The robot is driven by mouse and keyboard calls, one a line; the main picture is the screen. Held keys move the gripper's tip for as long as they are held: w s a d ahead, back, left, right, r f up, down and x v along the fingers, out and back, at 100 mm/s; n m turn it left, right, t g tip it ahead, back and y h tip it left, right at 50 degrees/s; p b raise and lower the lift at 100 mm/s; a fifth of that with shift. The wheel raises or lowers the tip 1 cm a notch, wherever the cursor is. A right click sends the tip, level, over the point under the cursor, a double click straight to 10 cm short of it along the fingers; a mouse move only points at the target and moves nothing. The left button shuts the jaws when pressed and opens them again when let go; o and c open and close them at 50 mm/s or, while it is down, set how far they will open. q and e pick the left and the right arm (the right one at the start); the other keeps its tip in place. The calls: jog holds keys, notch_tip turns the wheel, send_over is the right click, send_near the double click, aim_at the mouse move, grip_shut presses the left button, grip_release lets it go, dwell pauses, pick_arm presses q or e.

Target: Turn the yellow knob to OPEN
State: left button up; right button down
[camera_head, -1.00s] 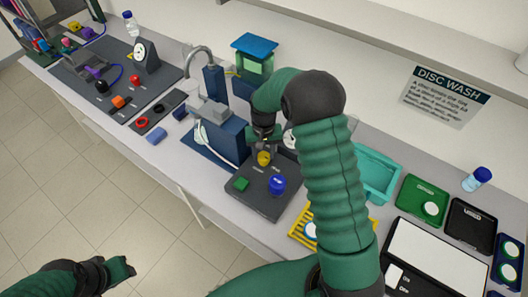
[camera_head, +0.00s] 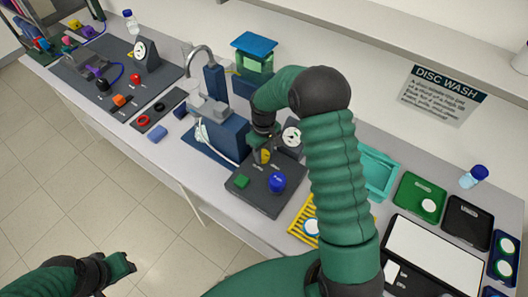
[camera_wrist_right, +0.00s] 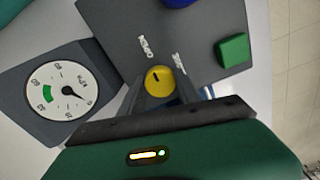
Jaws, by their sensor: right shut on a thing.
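The yellow knob (camera_head: 265,156) stands on a dark grey panel (camera_head: 265,203) in the head view. My right gripper (camera_head: 260,150) comes down over it from above. In the right wrist view the yellow knob (camera_wrist_right: 160,80) sits between the two fingers of my right gripper (camera_wrist_right: 160,88), which is shut on it. An OPEN label shows on the panel beside the knob, with a second label that I cannot read clearly. Any pointer on the knob is too small to make out. My left gripper (camera_head: 122,265) hangs at the lower left, over the floor, away from the panel; its jaws are unclear.
A blue knob (camera_head: 277,182) and a green block (camera_head: 241,181) are on the same panel. A dial gauge (camera_head: 291,136) stands just behind it, also seen in the wrist view (camera_wrist_right: 62,90). A blue pump-like unit (camera_head: 222,135) is left; a yellow rack (camera_head: 299,230) is right.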

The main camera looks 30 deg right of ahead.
aim_at(263, 153)
jog(key=shift+w+r, duration=0.1)
jog(key=shift+w, duration=0.05)
jog(key=c, duration=0.9)
grip_release()
jog(key=shift+o, duration=0.2)
notch_tip(263, 153, up, 17)
jog(key=b, duration=0.2)
jog(key=shift+f, duration=0.2)
